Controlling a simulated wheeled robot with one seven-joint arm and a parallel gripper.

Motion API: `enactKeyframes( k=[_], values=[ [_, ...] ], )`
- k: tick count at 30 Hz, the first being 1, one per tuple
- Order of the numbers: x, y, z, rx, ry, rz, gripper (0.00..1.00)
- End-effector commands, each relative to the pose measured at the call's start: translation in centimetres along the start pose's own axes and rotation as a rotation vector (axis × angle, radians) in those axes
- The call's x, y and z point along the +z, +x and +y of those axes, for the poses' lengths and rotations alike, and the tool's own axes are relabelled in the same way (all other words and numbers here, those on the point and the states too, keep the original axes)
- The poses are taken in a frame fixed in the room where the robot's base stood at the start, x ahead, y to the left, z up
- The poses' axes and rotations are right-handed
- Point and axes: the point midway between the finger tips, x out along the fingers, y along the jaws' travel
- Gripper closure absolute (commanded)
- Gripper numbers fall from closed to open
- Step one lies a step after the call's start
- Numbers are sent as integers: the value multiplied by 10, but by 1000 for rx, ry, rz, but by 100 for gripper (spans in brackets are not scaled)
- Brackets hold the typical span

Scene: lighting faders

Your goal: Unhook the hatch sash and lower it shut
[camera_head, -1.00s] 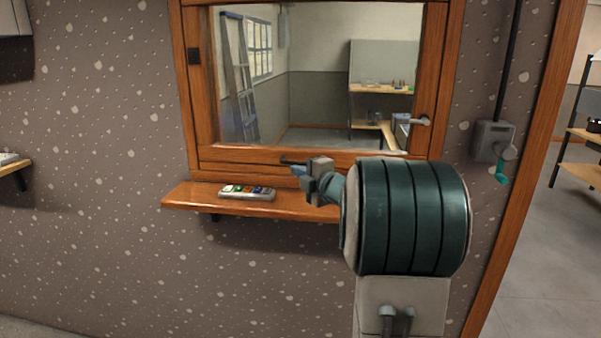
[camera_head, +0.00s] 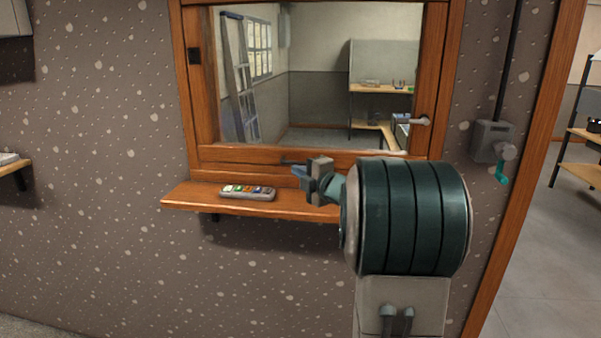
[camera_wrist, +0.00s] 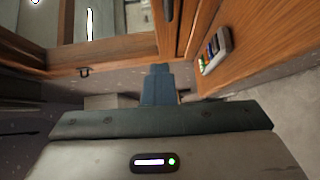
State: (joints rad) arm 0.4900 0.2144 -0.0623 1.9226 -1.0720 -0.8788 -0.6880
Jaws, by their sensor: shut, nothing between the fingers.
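The hatch has a wooden frame (camera_head: 440,60) in the speckled wall, with a view into another room. A wooden rail (camera_head: 240,155), likely the sash's lower rail, runs along its bottom, just above the shelf; I cannot tell if it is fully down. A metal lever (camera_head: 420,121) sits on the right side and a dark plate (camera_head: 193,56) on the left. A small dark handle (camera_head: 292,162) shows on the rail. My gripper (camera_head: 299,171) is shut and empty, before the rail near that handle; contact is unclear. Its fingers (camera_wrist: 159,84) also show in the wrist view.
A wooden shelf (camera_head: 185,198) juts out below the hatch and carries a small device with coloured buttons (camera_head: 248,192). A grey box with a teal-handled crank (camera_head: 494,143) is on the wall at right. A doorway opens at the far right.

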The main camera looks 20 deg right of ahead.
Motion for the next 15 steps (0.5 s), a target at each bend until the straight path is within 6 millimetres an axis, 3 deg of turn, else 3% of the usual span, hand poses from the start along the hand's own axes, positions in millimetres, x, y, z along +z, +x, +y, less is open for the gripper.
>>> enactKeyframes(
  k=[10,11,14,15],
  values=[
    [0,0,0,0,0,0,100],
    [0,0,0,0,0,0,96],
    [0,0,0,0,0,0,69],
    [0,0,0,0,0,0,66]
  ],
)
